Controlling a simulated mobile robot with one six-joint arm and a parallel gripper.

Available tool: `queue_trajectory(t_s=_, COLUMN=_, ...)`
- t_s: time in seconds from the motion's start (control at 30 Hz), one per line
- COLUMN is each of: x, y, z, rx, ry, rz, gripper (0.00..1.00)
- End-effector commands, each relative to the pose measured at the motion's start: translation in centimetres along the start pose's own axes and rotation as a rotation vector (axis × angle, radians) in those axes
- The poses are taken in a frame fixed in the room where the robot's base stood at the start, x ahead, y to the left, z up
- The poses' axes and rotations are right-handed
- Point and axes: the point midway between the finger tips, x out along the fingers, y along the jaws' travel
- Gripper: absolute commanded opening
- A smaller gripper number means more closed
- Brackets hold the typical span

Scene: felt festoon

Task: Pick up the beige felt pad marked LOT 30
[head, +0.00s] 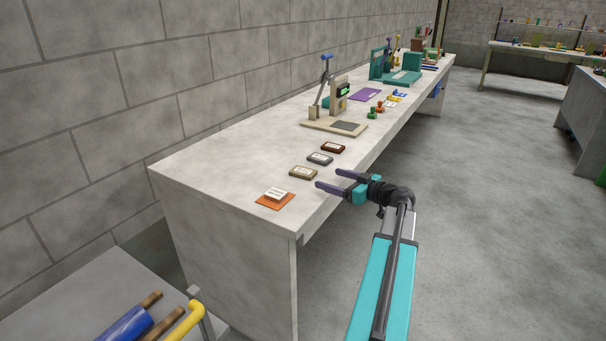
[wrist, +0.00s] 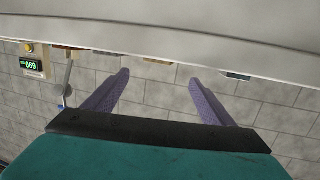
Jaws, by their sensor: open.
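The beige pad (head: 303,172) lies flat on the near part of the grey bench, with a pale label too small to read. My gripper (head: 328,178) is open and empty at the bench's front edge, its fingertips pointing toward the pad from its right, apart from it. In the wrist view, the two fingers (wrist: 160,77) are spread with nothing between them. That view looks upside down and low along the bench. A thin tan strip (wrist: 160,61) at the bench surface may be the beige pad seen edge-on.
A grey pad (head: 320,159) and a dark brown pad (head: 332,147) lie beyond the beige one. An orange square with a white label (head: 275,198) lies nearer. A device with a green display (head: 343,90) stands farther along the bench (head: 230,160).

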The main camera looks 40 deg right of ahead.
Motion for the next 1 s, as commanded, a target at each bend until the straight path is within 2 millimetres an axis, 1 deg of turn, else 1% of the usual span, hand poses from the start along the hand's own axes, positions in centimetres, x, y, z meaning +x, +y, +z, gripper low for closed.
queue_trajectory(t_s=0.03, x=0.9, y=0.1, z=-0.1, rx=0.000, ry=0.000, rz=-0.002, gripper=0.77)
queue_trajectory(t_s=0.2, x=3.3, y=0.1, z=0.0, rx=0.001, ry=0.000, rz=-0.001, gripper=0.77)
queue_trajectory(t_s=0.3, x=4.5, y=0.1, z=0.0, rx=0.001, ry=0.000, rz=-0.001, gripper=0.77)
queue_trajectory(t_s=0.4, x=5.3, y=0.2, z=0.0, rx=0.001, ry=0.000, rz=0.001, gripper=0.77)
queue_trajectory(t_s=0.53, x=5.7, y=0.1, z=0.0, rx=0.001, ry=0.000, rz=0.002, gripper=0.77)
queue_trajectory(t_s=0.87, x=5.7, y=0.1, z=0.0, rx=0.001, ry=0.000, rz=0.002, gripper=0.77)
queue_trajectory(t_s=1.0, x=6.6, y=0.1, z=0.0, rx=0.001, ry=0.000, rz=0.000, gripper=0.77)
